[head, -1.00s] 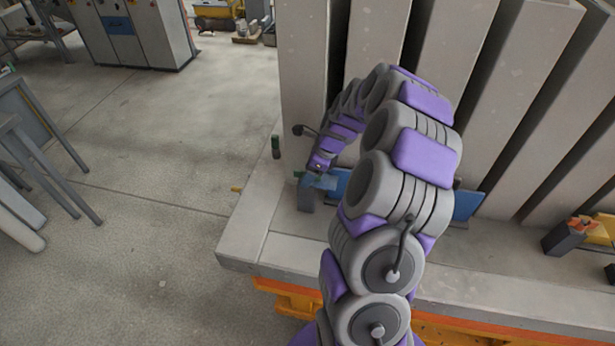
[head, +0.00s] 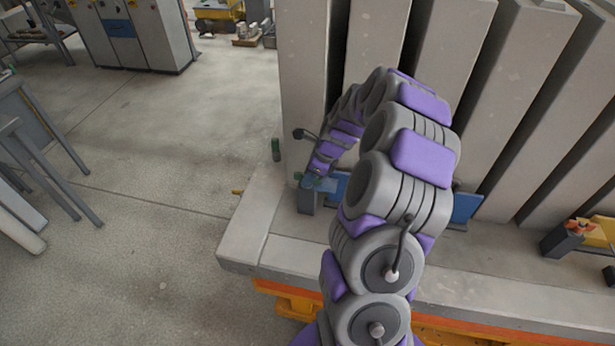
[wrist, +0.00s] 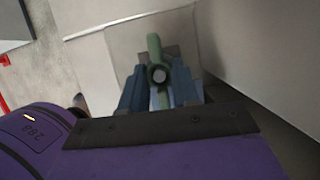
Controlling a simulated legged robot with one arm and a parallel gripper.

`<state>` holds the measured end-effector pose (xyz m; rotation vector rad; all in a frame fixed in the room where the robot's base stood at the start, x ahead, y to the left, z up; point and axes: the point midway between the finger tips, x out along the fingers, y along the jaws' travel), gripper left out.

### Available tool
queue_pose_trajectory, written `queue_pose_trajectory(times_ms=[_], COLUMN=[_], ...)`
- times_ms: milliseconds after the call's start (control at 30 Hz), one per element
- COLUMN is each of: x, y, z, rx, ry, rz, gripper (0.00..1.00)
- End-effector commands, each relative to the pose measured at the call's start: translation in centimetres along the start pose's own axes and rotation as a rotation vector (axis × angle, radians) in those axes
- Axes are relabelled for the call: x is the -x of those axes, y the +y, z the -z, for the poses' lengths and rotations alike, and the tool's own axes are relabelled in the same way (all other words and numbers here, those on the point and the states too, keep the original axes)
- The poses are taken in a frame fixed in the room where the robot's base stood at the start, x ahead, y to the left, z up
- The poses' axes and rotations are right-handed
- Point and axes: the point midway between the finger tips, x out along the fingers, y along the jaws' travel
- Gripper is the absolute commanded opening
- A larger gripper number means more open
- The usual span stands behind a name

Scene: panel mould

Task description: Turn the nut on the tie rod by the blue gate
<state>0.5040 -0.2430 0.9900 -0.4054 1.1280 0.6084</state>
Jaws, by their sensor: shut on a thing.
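The green nut (wrist: 157,72) shows in the wrist view as a winged piece around the round grey end of the tie rod (wrist: 159,75). One wing points up and the other points down between the fingers. My gripper (wrist: 160,92) is shut on the nut, with a blue-grey finger on each side. In the head view my gripper (head: 318,183) is at the left end of the blue gate (head: 466,208), and a bit of green shows beside it. My arm hides the middle of the gate.
Tall grey concrete panels (head: 375,45) stand behind the gate on a pale concrete ledge (head: 240,240). Another green piece (head: 275,149) is on the left side of the end panel. A dark block (head: 562,240) is at right. The floor at left is open, with a table (head: 35,120) beyond.

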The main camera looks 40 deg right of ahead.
Motion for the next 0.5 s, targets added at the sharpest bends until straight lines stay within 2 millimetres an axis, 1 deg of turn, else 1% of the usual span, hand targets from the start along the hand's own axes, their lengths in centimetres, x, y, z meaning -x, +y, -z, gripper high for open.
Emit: queue_pose_trajectory(times_ms=[33, 500], x=[0.49, 0.44], y=[-0.01, 0.13], z=[-0.17, -0.20], rx=[-0.021, -0.208], ry=[0.001, 0.001], rz=[0.009, 0.086], gripper=[0.00, 0.00])
